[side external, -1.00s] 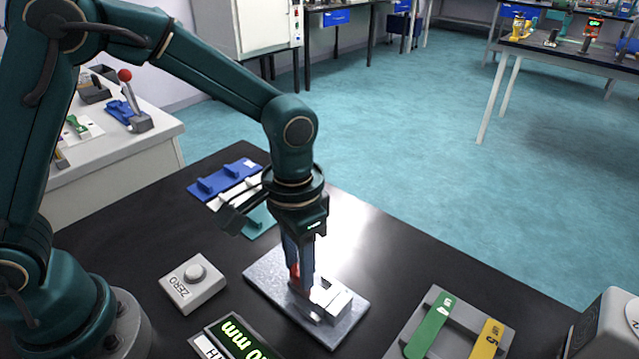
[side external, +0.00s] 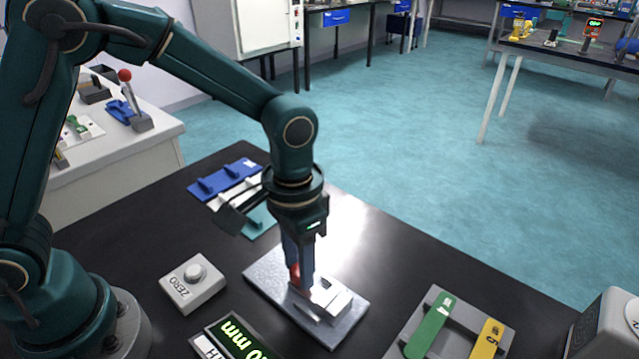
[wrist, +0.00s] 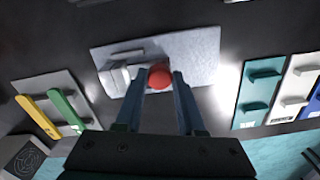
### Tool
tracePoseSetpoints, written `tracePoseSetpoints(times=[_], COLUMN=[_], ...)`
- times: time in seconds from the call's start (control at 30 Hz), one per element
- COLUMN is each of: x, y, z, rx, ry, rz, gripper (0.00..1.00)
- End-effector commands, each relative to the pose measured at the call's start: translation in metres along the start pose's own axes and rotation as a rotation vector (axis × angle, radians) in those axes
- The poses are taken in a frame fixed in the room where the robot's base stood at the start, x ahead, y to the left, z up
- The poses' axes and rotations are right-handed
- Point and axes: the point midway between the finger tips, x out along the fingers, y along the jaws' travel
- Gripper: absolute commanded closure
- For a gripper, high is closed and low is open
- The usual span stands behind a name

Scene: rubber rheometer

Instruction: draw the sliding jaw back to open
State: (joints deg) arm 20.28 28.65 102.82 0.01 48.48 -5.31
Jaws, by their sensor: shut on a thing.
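A light grey metal base plate (side external: 345,325) lies on the black bench with a small pale metal jaw block (side external: 338,303) on it. The plate also shows in the wrist view (wrist: 204,48), with the pale block (wrist: 115,80) at its left. A red ball knob (side external: 295,272) stands above the plate, partly hidden by my fingers in the side view. My gripper (wrist: 160,80) points down over the plate, and its two blue fingers are shut on the red knob (wrist: 159,76). The side view also shows my gripper (side external: 301,280) there. Its fingers hide where the knob joins the jaw.
A ZERO button box (side external: 193,284) and a green-lit millimetre display (side external: 238,340) stand left of the plate. A grey rack with green and yellow bars (side external: 460,325) is at the right. Blue, white and teal holders (side external: 225,178) lie behind. Bare bench lies between.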

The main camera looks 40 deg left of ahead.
Motion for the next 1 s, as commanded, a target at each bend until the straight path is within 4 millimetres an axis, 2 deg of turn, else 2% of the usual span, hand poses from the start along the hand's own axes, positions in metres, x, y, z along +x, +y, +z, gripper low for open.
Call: tracePoseSetpoints(times=[0.5,0.57,0.8,1.0], x=[-0.001,-0.001,-0.001,-0.001], y=[-0.001,-0.006,-0.043,-0.055], z=[0.0,0.001,0.011,0.015], rx=[-0.001,-0.004,-0.008,0.0], ry=[0.001,0.0,-0.001,0.0], rz=[0.001,0.001,0.001,-0.001], gripper=[1.0,1.0,1.0,1.0])
